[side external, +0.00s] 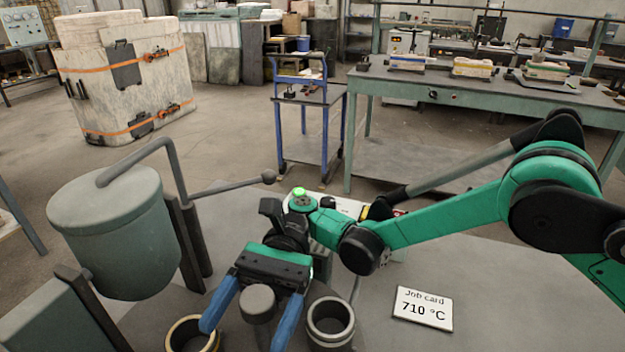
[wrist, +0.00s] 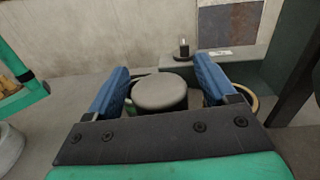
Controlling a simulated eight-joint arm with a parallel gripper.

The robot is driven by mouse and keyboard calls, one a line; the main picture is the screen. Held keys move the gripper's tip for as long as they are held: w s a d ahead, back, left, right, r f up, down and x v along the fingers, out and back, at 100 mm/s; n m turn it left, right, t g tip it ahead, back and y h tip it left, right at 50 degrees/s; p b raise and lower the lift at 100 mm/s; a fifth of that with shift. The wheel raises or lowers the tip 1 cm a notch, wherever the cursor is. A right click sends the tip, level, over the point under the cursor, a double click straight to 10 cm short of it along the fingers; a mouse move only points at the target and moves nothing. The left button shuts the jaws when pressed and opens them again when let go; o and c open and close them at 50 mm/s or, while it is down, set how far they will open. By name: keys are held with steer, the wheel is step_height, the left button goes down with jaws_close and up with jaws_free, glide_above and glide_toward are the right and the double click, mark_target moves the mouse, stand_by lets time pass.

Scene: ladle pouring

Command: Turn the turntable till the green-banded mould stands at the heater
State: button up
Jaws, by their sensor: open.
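My gripper (side external: 244,333) is open, its two blue fingers on either side of a round grey knob (side external: 258,300). In the wrist view the knob (wrist: 160,92) stands between the spread fingers, with a gap visible beside it; contact is not clear. A yellow-banded mould (side external: 185,346) stands by the left finger. Its rim also shows beyond the right finger in the wrist view (wrist: 253,101). A plain grey mould (side external: 330,321) stands right of the right finger. The turntable's edge and the heater are not clearly identifiable.
A grey-green pot (side external: 112,232) with a bent handle stands on the left, close to my gripper. A job card (side external: 423,308) reading 710 °C lies on the right, with clear surface around it. A blue trolley (side external: 308,125) and a workbench (side external: 480,95) stand farther back.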

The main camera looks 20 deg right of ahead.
step_height(320, 180, up, 20)
stand_by(0.4)
